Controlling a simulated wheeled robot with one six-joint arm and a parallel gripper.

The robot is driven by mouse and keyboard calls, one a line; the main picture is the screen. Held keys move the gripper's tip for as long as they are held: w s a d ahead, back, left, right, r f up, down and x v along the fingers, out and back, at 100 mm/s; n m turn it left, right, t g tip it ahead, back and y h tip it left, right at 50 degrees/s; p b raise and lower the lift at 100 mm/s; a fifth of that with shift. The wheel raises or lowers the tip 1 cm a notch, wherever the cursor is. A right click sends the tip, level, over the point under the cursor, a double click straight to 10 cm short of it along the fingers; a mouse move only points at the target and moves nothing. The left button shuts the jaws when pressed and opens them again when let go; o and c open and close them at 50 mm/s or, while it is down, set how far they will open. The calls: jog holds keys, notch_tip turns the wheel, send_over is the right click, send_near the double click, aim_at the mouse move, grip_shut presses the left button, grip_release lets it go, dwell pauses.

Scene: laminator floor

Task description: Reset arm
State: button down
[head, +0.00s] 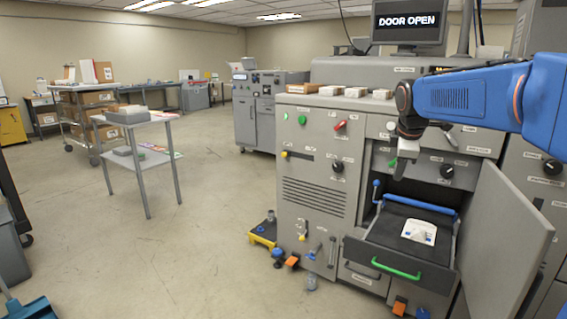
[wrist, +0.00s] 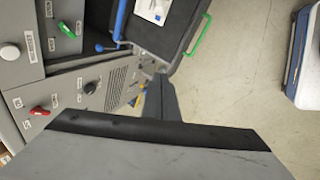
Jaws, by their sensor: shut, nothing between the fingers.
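My blue arm reaches in from the right, with the forearm roughly level and the wrist bent down. The dark drawer (head: 360,247) has a green handle (head: 396,269) and a blue bar, and a white sheet (head: 418,232) lies in it. The drawer also shows in the wrist view (wrist: 178,36).
The laminator's door (head: 508,245) stands open to the right of the drawer. A monitor (head: 408,22) reads "DOOR OPEN". Levers and knobs stick out of the front panel near my gripper.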

jog(key=s+a+f+m, duration=0.1)
jog(key=s+f+m, duration=0.3)
jog(key=s, duration=0.8)
jog(key=s+a+f+m+y, duration=0.1)
jog(key=s+f+m, duration=0.4)
jog(key=s, duration=0.8)
jog(key=s+a+f+m, duration=0.3)
jog(key=s+f+m, duration=0.2)
jog(key=s+f, duration=0.3)
jog(key=s, duration=0.4)
jog(key=shift+s+f, duration=0.2)
jog(key=shift+s, duration=0.15)
